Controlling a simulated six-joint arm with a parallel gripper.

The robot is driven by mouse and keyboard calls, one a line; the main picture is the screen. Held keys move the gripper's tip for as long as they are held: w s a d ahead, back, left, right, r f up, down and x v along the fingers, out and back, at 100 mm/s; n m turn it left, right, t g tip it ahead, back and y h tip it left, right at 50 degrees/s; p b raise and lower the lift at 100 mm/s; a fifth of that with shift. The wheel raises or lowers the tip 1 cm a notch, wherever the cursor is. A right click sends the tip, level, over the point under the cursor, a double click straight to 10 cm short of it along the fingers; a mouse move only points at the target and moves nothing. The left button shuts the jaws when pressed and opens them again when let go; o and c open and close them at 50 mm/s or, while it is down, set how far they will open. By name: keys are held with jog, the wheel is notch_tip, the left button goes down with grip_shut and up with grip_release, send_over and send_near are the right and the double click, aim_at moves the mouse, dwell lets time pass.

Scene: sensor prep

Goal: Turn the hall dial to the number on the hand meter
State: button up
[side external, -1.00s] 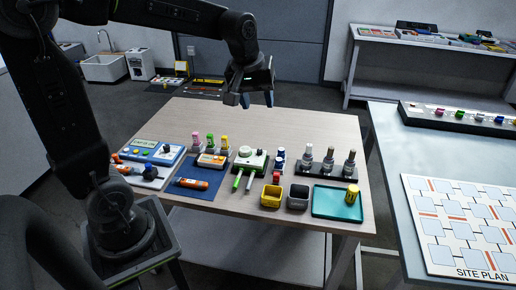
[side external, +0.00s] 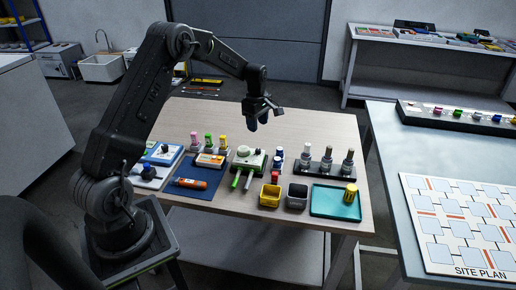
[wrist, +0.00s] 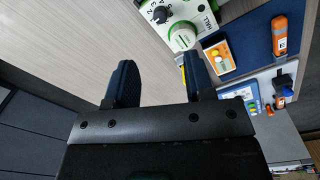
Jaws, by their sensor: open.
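I cannot tell which is the hand meter; no number is readable. My gripper (side external: 254,122) is open and empty above the table behind the dial unit. Its spread fingers (wrist: 160,80) show in the wrist view.
Several coloured-top pieces (side external: 208,141) stand left of the dial unit. A dark rack with upright metal pieces (side external: 327,166), yellow (side external: 270,195) and black (side external: 297,197) bins and a teal tray (side external: 330,203) lie to the right.

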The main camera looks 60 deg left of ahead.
aim_at(258, 150)
notch_tip(258, 150, down, 11)
jog(key=shift+w+f, duration=0.1)
jog(key=shift+w, duration=0.05)
dwell(0.4)
grip_shut()
